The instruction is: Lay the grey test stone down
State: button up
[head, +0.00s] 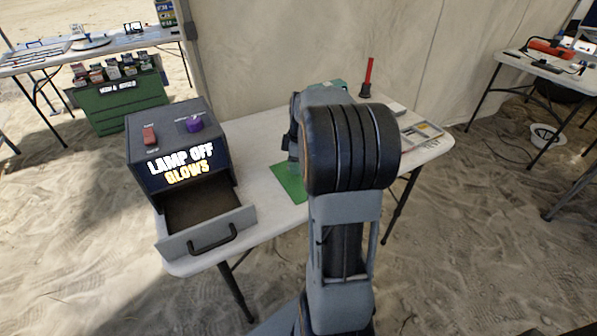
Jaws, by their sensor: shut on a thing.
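My gripper (293,158) points down over the green mat (290,184) on the white table, left of my arm's big dark joint. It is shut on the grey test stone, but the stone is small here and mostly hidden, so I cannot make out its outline. I cannot tell whether the stone touches the mat. My arm hides the right part of the mat.
A dark box (178,150) reading "LAMP OFF GLOWS" stands at the table's left, its drawer (207,228) pulled open and empty. A red rod on a dark base (367,78) and a sectioned tray (424,131) are at the right. Other tables stand apart.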

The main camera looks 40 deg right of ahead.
aim_at(298, 178)
jog(key=shift+d+f, duration=0.3)
jog(key=shift+f, duration=0.1)
jog(key=shift+f+b, duration=0.4)
jog(key=shift+f, duration=1.1)
jog(key=shift+f, duration=0.1)
jog(key=o, duration=0.9)
